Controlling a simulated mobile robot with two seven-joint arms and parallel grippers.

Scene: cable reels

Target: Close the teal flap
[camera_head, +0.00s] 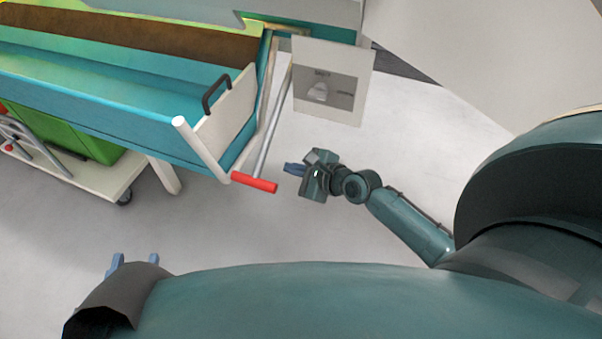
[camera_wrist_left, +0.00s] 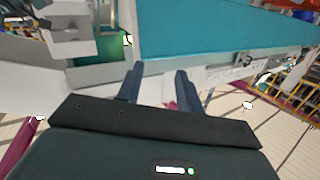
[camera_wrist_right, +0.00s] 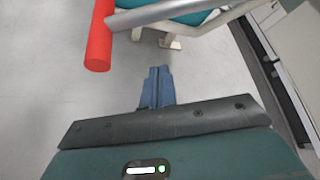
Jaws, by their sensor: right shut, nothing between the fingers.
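A long teal panel (camera_head: 90,112) forms the near side of a trough-like bench at the upper left in the head view; I cannot tell for certain that it is the flap. A large teal surface (camera_wrist_left: 215,28) fills the top of the left wrist view. A lever with a red grip (camera_head: 254,182) reaches down at the bench's right end; the red grip (camera_wrist_right: 99,35) also shows in the right wrist view. My right gripper (camera_head: 292,168) is shut and empty, just right of the red grip, apart from it. My left gripper (camera_head: 134,260) is open and empty, low at the left.
A white end plate with a black handle (camera_head: 216,94) stands at the bench's right end. A grey-white panel with a picture (camera_head: 334,80) is beside it. A green crate (camera_head: 62,135) sits on a wheeled cart under the bench. The floor (camera_head: 230,230) between is clear.

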